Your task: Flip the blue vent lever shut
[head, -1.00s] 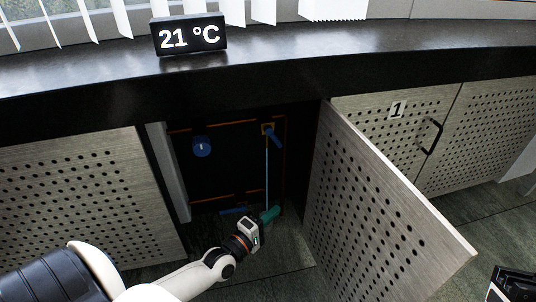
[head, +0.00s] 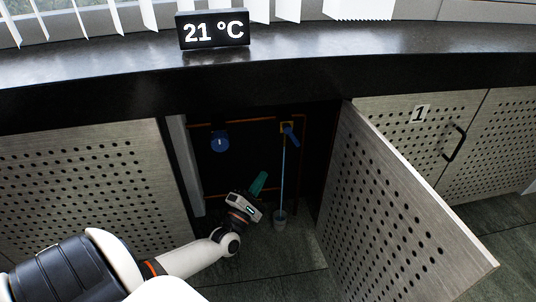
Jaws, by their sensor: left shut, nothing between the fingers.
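The blue lever (head: 292,137) sits on a small yellow-edged fitting on the dark back panel inside the open cupboard. It slants down to the right. My left gripper (head: 260,181) has teal fingers and reaches into the cupboard opening. In the picture its fingers are shut and empty, below and left of the lever, apart from it. My right gripper is out of view.
The open perforated door (head: 385,210) stands to the right of the opening. The black counter (head: 300,65) overhangs above, with a 21 °C display (head: 213,31) on it.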

